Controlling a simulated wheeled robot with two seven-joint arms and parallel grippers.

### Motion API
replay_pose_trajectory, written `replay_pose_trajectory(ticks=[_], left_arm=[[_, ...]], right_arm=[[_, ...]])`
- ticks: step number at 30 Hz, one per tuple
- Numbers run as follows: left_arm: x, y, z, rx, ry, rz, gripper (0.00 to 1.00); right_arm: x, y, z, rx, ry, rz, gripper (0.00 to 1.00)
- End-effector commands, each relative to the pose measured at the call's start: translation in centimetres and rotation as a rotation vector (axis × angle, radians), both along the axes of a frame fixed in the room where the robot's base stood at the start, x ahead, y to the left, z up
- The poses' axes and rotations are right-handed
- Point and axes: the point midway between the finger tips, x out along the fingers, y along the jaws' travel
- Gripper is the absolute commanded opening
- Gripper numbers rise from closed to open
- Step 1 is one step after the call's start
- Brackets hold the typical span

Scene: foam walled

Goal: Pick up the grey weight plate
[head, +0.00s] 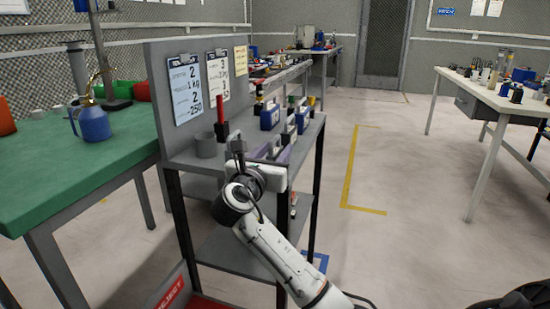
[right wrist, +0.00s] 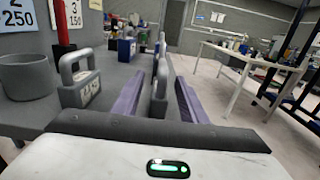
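My right gripper (head: 273,149) reaches over the top shelf of a grey rack, its purple fingers spread apart. In the right wrist view, a grey weight plate with an upright handle (right wrist: 160,88) stands between the fingers (right wrist: 160,100), with a visible gap on each side. A second grey weight with a loop handle and a pale label (right wrist: 78,85) stands to the left, outside the fingers. It also shows in the head view (head: 236,147), left of the gripper. In the head view my wrist and fingers partly hide the plate. My left gripper is not in view.
The shelf also holds a grey cup (right wrist: 27,77), a red-handled tool (head: 220,112) and blue boxes (head: 269,116). A panel with paper sheets (head: 186,88) rises at the shelf's left. A green table (head: 70,160) stands left; open floor (head: 400,190) lies right.

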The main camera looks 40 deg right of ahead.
Motion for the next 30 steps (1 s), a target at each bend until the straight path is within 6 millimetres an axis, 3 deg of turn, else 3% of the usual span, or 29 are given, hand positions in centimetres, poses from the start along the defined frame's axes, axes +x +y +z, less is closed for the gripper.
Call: replay_pose_trajectory(ticks=[2,6,9,20,30], left_arm=[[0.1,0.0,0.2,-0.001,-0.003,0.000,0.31],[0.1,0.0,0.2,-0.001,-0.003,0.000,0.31],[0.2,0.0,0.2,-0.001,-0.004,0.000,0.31],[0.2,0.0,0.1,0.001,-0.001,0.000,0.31],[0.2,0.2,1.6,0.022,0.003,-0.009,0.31]], right_arm=[[0.0,0.0,0.0,0.000,0.000,0.000,0.36],[0.0,0.1,0.0,0.001,0.000,0.000,0.12],[0.0,0.1,0.0,0.001,0.000,0.000,0.00],[0.0,0.1,0.5,-0.001,-0.004,0.000,0.00],[0.0,0.1,6.6,-0.003,-0.008,0.000,0.00]])
